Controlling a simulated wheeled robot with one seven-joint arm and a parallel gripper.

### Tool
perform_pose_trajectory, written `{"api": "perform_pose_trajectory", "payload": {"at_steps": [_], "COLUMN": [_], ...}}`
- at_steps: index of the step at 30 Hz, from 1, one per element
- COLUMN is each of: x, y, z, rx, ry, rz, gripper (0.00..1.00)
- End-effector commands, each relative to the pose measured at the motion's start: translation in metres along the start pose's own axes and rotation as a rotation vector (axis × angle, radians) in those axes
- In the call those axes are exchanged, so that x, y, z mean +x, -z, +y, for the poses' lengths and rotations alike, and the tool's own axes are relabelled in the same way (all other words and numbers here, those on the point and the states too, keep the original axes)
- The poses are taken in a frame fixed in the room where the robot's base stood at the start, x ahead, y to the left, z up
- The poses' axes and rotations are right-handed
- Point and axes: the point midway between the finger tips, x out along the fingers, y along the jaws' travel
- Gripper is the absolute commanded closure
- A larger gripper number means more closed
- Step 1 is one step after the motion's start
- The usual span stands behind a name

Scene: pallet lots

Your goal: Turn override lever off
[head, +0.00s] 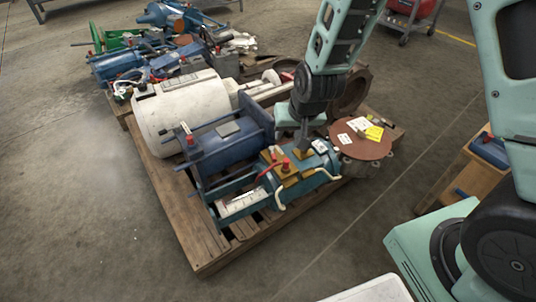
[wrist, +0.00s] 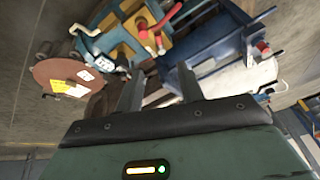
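A teal valve actuator (head: 318,178) with brass-coloured blocks lies on a wooden pallet. A lever with a red handle (head: 267,171) sits on its brass part, beside a red knob (head: 285,164). In the wrist view the red-handled lever (wrist: 168,17) shows near the top, above and apart from the fingers. I cannot tell which red part is the override lever. My gripper (head: 303,143) hangs over the actuator, near the brown flange disc. In the wrist view my gripper (wrist: 160,72) is open, with nothing between its two fingers.
A dark blue actuator (head: 232,148) and a white cylinder (head: 185,110) lie beside it on the pallet (head: 183,218). A brown flange disc (head: 350,150) carries white and yellow tags. Another loaded pallet stands behind. The floor in front (head: 320,250) is clear.

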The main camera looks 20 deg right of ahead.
Motion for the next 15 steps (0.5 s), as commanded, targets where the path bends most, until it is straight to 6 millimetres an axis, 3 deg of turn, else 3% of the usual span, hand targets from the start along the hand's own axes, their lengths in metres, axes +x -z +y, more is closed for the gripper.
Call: {"api": "perform_pose_trajectory", "payload": {"at_steps": [8,15], "x": [0.028,0.076], "y": [0.0,-0.001], "z": [0.006,0.007], "rx": [0.013,0.011], "ry": [-0.01,-0.009], "rz": [0.01,0.009], "gripper": [0.62,0.62]}}
